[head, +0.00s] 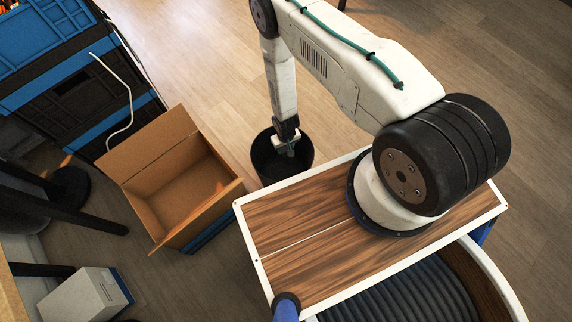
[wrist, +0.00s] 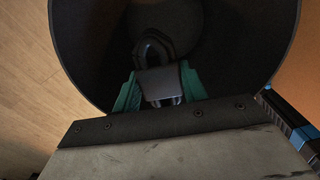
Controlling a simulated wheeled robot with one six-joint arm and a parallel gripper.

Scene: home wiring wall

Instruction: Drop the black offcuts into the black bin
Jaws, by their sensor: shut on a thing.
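The black bin (head: 266,168) stands on the floor between the cardboard box and my wooden-topped base. My gripper (head: 288,147) points down over the bin's open mouth. In the wrist view, the green-sided fingers of my gripper (wrist: 158,84) are shut on a black offcut (wrist: 152,48), a dark curved piece that sticks out beyond the fingertips. The bin (wrist: 75,50) surrounds the offcut in that view, its round rim showing at left and right. The bin's inside is too dark to tell whether other offcuts lie there.
An open, empty-looking cardboard box (head: 190,185) stands just left of the bin. Blue and black crates (head: 70,75) are stacked at the upper left. A white box (head: 85,295) sits at the lower left. Wooden floor (head: 215,60) behind the bin is clear.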

